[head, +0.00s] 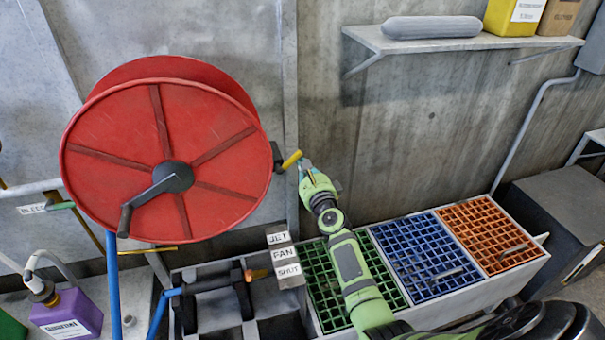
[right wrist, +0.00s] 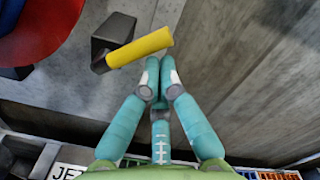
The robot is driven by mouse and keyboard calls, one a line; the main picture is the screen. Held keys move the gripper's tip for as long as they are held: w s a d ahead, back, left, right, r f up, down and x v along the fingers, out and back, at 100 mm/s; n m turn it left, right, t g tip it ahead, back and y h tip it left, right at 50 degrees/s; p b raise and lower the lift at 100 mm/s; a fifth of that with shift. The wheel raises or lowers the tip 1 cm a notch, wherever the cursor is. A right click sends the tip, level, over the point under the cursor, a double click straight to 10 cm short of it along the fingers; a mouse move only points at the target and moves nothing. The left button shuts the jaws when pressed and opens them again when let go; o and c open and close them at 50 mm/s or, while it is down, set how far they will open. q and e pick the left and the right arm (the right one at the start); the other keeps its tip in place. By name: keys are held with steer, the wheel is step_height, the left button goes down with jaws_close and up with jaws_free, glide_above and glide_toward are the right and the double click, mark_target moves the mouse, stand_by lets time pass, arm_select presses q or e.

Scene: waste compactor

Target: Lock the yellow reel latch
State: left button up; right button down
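The yellow reel latch (head: 291,160) is a short yellow handle on a dark bracket at the right edge of the red hose reel (head: 110,140). In the right wrist view the yellow latch (right wrist: 140,46) slants up to the right from its dark bracket. My right gripper (head: 303,166) is just right of the latch's free end. In the right wrist view its teal fingertips (right wrist: 158,66) are together, with nothing visible between them, just below the latch's right end. I cannot tell if they touch it. My left gripper does not show.
Green (head: 320,290), blue (head: 425,255) and orange (head: 490,232) grated bins stand below to the right. A shelf (head: 460,43) juts from the wall. A sign block reading JET, FAN, SHUT (head: 284,258) is below the latch. A purple jug (head: 68,313) stands lower left.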

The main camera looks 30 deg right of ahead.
mark_target(294, 159)
steer(key=r+n+p, duration=0.1)
steer(key=a+n+p, duration=0.1)
steer(key=n, duration=0.1)
steer(key=r+n+p, duration=0.1)
steer(key=shift+w+a+r+n, duration=0.2)
steer(key=shift+a+r+n, duration=0.05)
steer(key=shift+r+n, duration=0.05)
steer(key=shift+w+a+r+n+p, duration=0.1)
steer(key=shift+a+r+n+p, duration=0.2)
steer(key=shift+n, duration=0.25)
steer(key=shift+w+a+r+n+p, duration=0.1)
steer(key=shift+a+n+p, duration=0.1)
steer(key=shift+n+p, duration=0.25)
steer(key=shift+a+n+p, duration=0.35)
steer(key=shift+a+n, duration=0.1)
steer(key=shift+n, duration=0.45)
